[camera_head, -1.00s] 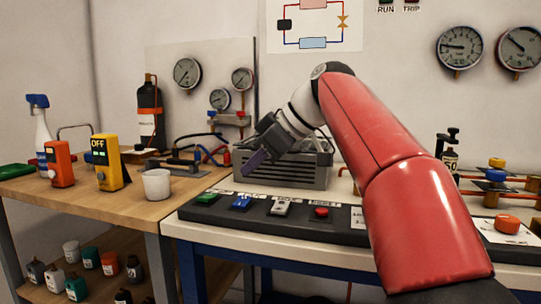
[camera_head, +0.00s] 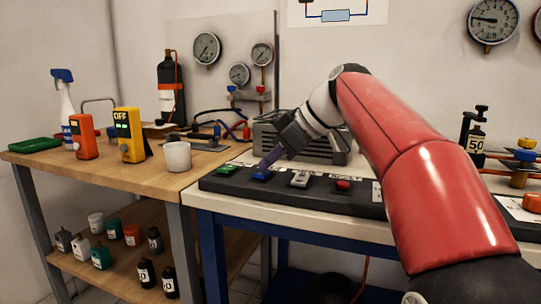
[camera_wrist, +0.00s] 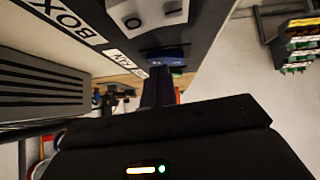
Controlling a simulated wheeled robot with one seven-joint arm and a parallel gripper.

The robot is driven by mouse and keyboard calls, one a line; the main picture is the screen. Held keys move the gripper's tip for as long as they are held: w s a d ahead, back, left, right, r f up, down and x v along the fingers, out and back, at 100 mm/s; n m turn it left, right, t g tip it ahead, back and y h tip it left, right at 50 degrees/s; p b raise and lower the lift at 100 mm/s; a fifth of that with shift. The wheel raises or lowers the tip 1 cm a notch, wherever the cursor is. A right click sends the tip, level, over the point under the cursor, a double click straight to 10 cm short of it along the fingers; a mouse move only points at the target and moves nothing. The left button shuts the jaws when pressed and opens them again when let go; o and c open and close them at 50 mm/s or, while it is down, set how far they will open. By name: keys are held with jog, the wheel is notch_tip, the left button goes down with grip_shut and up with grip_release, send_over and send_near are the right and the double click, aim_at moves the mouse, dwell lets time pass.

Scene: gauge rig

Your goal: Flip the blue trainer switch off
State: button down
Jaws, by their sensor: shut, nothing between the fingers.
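The blue trainer switch (camera_head: 262,175) sits on the dark switch strip (camera_head: 240,187) at the front of the blue-framed table, between a green switch and a grey one. My gripper (camera_head: 268,163) is shut and empty, its purple-tinted fingers pointing down and left with the tips right at the blue switch. In the wrist view the blue switch (camera_wrist: 168,55) shows just beyond the fingertips (camera_wrist: 160,72). I cannot tell whether the tips touch it, or which way its rocker is tilted.
The green switch (camera_head: 227,169) is left of the blue one; the grey switch (camera_head: 300,179) and red button (camera_head: 343,184) are to the right. A grey ribbed box (camera_head: 325,150) stands behind. A white cup (camera_head: 177,156) stands on the wooden bench at left.

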jog(key=shift+s+f, duration=0.1)
jog(key=shift+s+a+b, duration=0.3)
jog(key=shift+s, duration=0.35)
jog(key=shift+r, duration=0.3)
